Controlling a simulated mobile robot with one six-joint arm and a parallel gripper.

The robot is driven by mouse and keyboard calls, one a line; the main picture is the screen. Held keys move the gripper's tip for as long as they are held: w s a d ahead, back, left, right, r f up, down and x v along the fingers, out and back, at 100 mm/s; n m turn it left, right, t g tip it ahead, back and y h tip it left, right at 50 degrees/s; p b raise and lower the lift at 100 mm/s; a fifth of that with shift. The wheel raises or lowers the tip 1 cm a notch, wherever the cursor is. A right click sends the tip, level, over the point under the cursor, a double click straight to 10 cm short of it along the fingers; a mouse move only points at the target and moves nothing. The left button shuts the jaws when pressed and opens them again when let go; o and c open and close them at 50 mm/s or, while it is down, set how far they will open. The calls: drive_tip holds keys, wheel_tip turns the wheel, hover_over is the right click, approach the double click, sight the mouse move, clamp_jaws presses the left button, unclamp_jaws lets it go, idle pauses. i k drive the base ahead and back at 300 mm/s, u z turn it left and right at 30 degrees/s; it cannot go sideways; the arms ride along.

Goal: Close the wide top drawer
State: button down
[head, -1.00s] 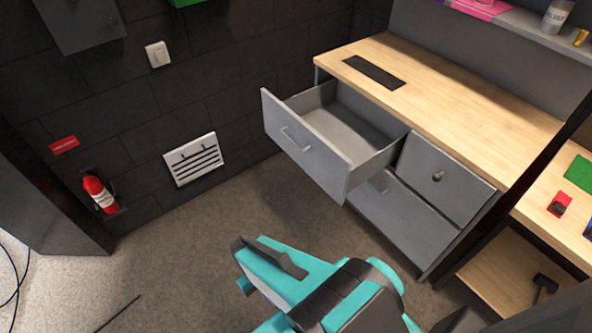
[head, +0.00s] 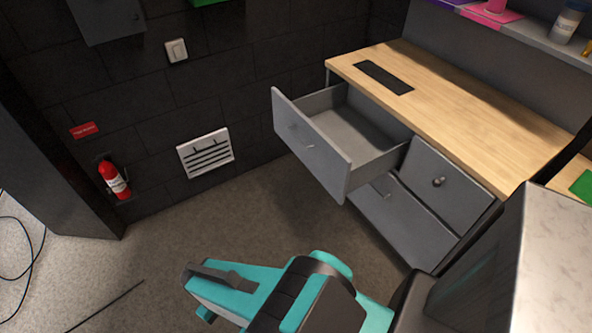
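My gripper (head: 203,290), teal and dark grey, is at the bottom of the head view, below and to the left of the drawer in the picture. It appears apart from the drawer. Its fingertips are not clear enough to tell whether it is open or shut.
The wide lower drawer (head: 402,228) and a small drawer with a knob (head: 443,180) look shut. The wooden worktop (head: 455,115) is above. A fire extinguisher (head: 114,180) hangs left. The floor (head: 245,215) before the cabinet looks clear.

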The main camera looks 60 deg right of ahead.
sight(347, 139)
drive_tip(key=z, duration=0.8)
drive_tip(key=k, duration=0.15)
drive_tip(key=u, duration=2.35)
drive_tip(key=k, duration=0.75)
drive_tip(key=z, duration=0.7)
